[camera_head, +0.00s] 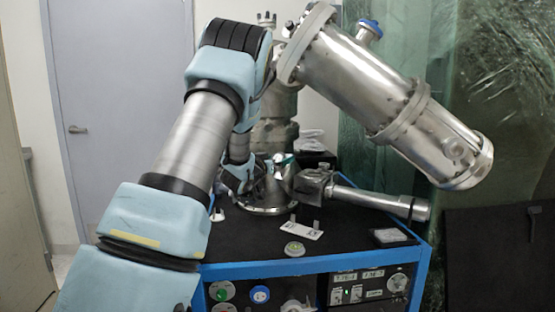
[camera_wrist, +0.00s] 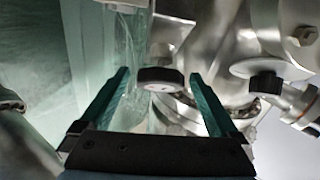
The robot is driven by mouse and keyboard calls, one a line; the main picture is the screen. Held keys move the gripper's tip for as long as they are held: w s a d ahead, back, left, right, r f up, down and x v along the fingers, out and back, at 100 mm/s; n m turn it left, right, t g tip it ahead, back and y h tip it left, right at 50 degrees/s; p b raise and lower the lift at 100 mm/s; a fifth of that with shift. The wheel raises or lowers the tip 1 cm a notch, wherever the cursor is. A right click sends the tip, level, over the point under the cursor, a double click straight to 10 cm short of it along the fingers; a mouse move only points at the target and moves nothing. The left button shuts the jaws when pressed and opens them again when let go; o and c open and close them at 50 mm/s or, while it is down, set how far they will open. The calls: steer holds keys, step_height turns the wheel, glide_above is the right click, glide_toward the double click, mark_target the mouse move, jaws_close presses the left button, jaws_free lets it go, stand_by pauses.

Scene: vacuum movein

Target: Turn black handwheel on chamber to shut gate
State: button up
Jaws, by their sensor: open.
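In the wrist view, a black handwheel (camera_wrist: 160,76) with a pale, whitish face sits between the tips of my gripper (camera_wrist: 160,74). The two teal fingers are spread wide, one on each side of it, with a gap at both sides. I cannot tell whether the wheel is at the fingers' depth or beyond them. The metal chamber (camera_head: 268,190) stands on the black cart top in the head view, with my gripper beside its upper part, partly hidden by my arm. I cannot make out the handwheel there.
A second black knob (camera_wrist: 265,84) is right of my fingers in the wrist view. A large steel cylinder (camera_head: 375,85) slants over the cart's right side. A horizontal metal tube (camera_head: 380,200) extends right from the chamber. The blue-edged cart (camera_head: 300,268) has a front control panel.

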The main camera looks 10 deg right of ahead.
steer(key=shift+c, duration=0.3)
steer(key=c, duration=1.3)
